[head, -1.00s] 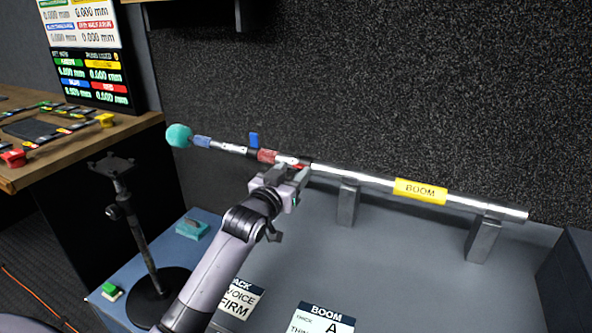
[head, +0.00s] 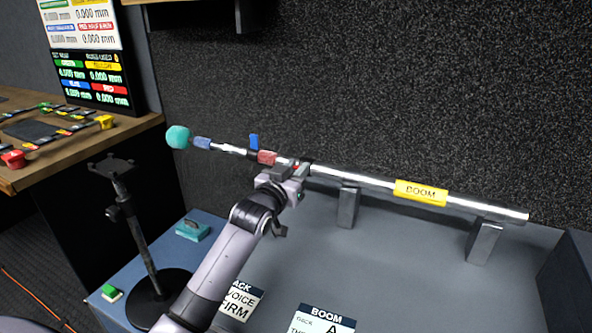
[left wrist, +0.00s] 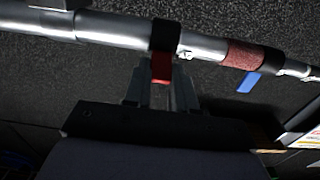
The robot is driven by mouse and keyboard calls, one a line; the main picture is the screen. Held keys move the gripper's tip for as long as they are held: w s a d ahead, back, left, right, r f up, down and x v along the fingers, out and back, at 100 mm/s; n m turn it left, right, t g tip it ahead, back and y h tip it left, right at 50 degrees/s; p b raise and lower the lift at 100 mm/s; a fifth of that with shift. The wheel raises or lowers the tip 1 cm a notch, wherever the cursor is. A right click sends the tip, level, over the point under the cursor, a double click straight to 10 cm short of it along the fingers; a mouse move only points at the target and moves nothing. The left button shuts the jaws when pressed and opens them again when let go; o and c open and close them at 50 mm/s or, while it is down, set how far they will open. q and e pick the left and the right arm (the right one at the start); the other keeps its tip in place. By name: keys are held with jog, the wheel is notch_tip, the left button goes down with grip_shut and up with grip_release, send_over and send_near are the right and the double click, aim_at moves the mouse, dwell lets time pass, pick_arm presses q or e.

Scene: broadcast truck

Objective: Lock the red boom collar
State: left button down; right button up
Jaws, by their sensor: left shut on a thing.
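The boom pole (head: 360,178) lies across supports, with a yellow BOOM label (head: 421,191). The red collar shows in the left wrist view as a black band (left wrist: 165,37) around the pole with a red lever (left wrist: 161,67) hanging from it. My left gripper (head: 284,172) is at this collar, under the pole, and is shut on the red lever. Its fingers hide most of the lever in the head view. A second collar with a blue lever (head: 254,141) sits farther left, beside a red textured sleeve (head: 267,157). My right gripper is out of view.
Two grey posts (head: 348,206) (head: 484,242) carry the pole. A teal foam ball (head: 178,137) is at its left end. A dark stand (head: 137,230) rises at left. Printed cards (head: 322,318) lie on the grey surface. A dark textured wall stands behind.

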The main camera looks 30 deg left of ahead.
aim_at(299, 166)
pick_arm(q)
jog(key=r+g+p, duration=0.1)
jog(key=g+p, duration=0.1)
jog(key=p, duration=0.3)
jog(key=w+r+g+p, duration=0.1)
jog(key=g+p, duration=0.1)
jog(key=p, duration=0.3)
jog(key=shift+w+r+p, duration=0.1)
jog(key=shift+r+p, duration=0.2)
jog(key=shift+w+r+g+p, duration=0.25)
jog(key=shift+w+g+p, duration=0.1)
jog(key=shift+g+p, duration=0.3)
jog(key=shift+w+a+r+g, duration=0.15)
jog(key=shift+w+g, duration=0.25)
jog(key=shift+g, duration=0.45)
jog(key=g, duration=0.1)
jog(key=w+g, duration=0.1)
jog(key=shift+w+r+g+h, duration=0.15)
jog(key=shift+r+g+h, duration=0.15)
jog(key=shift+g, duration=0.1)
jog(key=shift+w+g+b, duration=0.35)
jog(key=shift+w+g, duration=0.05)
jog(key=shift+g, duration=0.4)
jog(key=shift+w+r+g+b, duration=0.1)
jog(key=shift+w+g+b, duration=0.35)
jog(key=shift+g+b, duration=0.35)
